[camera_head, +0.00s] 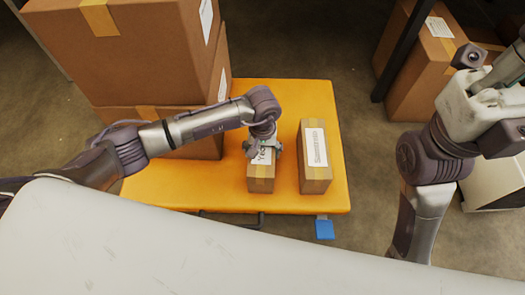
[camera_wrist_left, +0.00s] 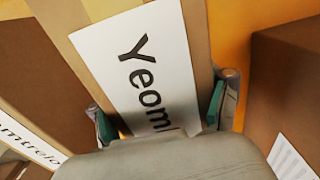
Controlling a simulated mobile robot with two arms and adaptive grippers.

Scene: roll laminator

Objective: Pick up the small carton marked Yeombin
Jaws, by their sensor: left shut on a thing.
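The small carton marked Yeombin (camera_head: 261,184) stands on the orange cart top. It is brown with a white label, and in the left wrist view the label (camera_wrist_left: 140,65) reads "Yeom" before my gripper body hides the rest. My left gripper (camera_head: 264,148) is over the carton from above. In the left wrist view the fingers of my left gripper (camera_wrist_left: 160,115) sit on either side of the carton, shut on it. I cannot tell any gap between the carton and the cart.
A second small carton (camera_head: 315,180) with a white label stands just right of the Yeombin carton. Large brown boxes (camera_head: 140,70) are stacked at the cart's left. The orange cart top (camera_head: 215,190) has free room in front. Another large box (camera_head: 420,85) stands behind at right.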

